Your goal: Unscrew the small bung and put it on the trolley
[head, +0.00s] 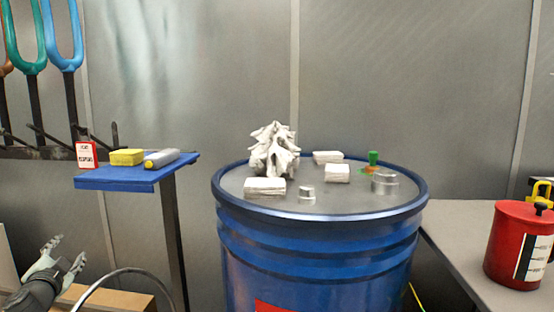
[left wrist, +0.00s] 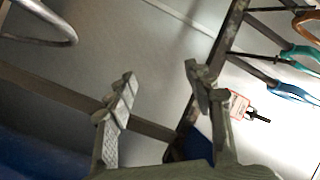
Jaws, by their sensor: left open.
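The small bung (head: 306,193) is a short silver cylinder near the front of the blue drum's grey lid (head: 345,203). A wider silver bung (head: 384,184) sits at the lid's right. A blue-topped stand on a dark post (head: 113,184), which may be the trolley, stands left of the drum. My left gripper (head: 69,252) is low at the left, below the stand's top and well away from the drum. It is open and empty, and its spread fingers show in the left wrist view (left wrist: 160,75). My right gripper is not in view.
A crumpled white rag (head: 274,150), several white pads and a green-topped item (head: 373,159) are on the lid. The blue top holds a red-white box (head: 86,155), yellow sponge (head: 126,157) and grey cylinder (head: 161,158). A red can (head: 517,240) stands on the right table.

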